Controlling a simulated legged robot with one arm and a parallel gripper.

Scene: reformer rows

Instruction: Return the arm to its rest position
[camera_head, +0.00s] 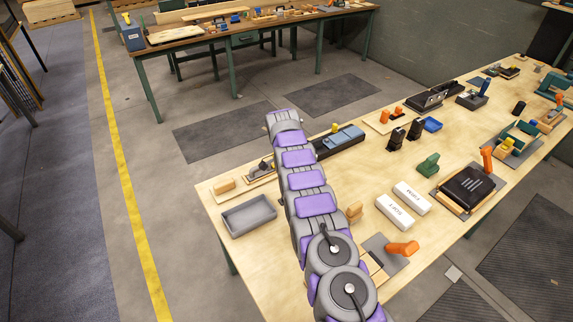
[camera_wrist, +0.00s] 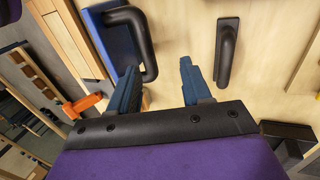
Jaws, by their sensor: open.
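My arm (camera_head: 305,180), with purple and grey segments, reaches from the bottom of the head view out over the near workbench. Its fingers cannot be made out in that view. In the wrist view my gripper (camera_wrist: 158,68) shows two dark blue fingers spread apart, with nothing held between them. A black curved handle (camera_wrist: 148,45) on a blue block (camera_wrist: 108,42) lies just beyond the left finger. Another black handle (camera_wrist: 227,52) stands beyond the right finger. Whether the fingers touch either handle is unclear.
The workbench (camera_head: 240,192) holds a grey tray (camera_head: 249,215), white blocks (camera_head: 403,212), an orange-handled tool (camera_head: 402,248), a green block (camera_head: 428,164) and several other tools. A second bench (camera_head: 185,35) stands at the back. A floor aisle with a yellow line (camera_head: 122,180) is clear on the left.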

